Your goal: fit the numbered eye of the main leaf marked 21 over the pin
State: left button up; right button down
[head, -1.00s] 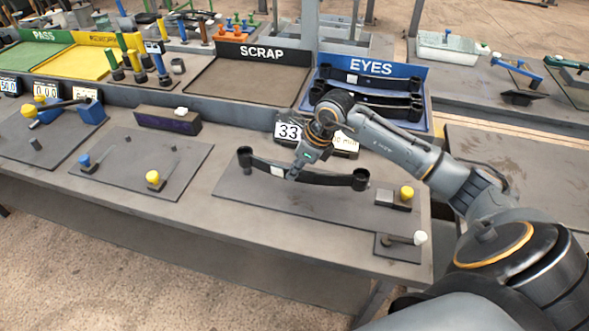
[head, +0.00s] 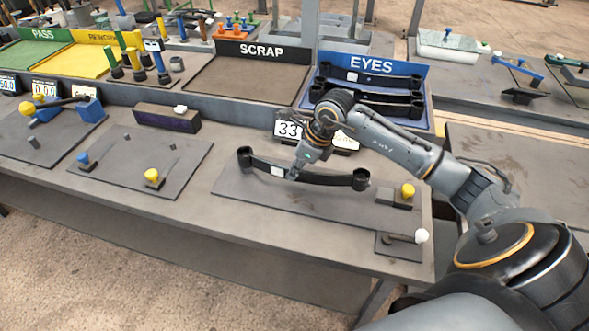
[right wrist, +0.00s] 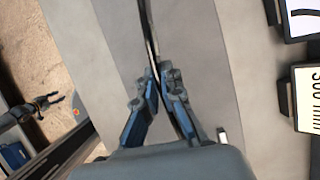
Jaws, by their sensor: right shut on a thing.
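The main leaf (head: 325,178) is a long black curved strip with a round eye at each end and a small pale label whose number is too small to read. My right gripper (head: 294,175) is shut on it between the label and its middle. In the right wrist view the fingers (right wrist: 162,78) pinch the leaf's thin edge (right wrist: 150,35). The leaf is over or on a flat grey plate (head: 235,185); I cannot tell if it touches. No pin shows clearly at either eye. What looks like my left gripper (right wrist: 52,98) is small in the right wrist view, fingers apart.
A block with a yellow knob (head: 407,191) and a white-knobbed handle (head: 421,236) stand right of the leaf. More leaves lie in the blue EYES tray (head: 424,122). Another plate (head: 115,180) with blue and yellow knobs lies left.

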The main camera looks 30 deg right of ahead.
jog(key=shift+w+f+b, duration=0.1)
jog(key=shift+f+b, duration=1.35)
jog(key=shift+b, duration=0.4)
dwell(2.9)
jog(key=shift+a, duration=0.1)
dwell(0.7)
jog(key=c, duration=1.5)
grip_release()
jog(key=shift+o, duration=0.8)
jog(key=shift+f, duration=0.25)
jog(key=o, duration=0.4)
jog(key=shift+r, duration=0.15)
jog(key=shift+r+p, duration=2.3)
jog(key=shift+r, duration=1.7)
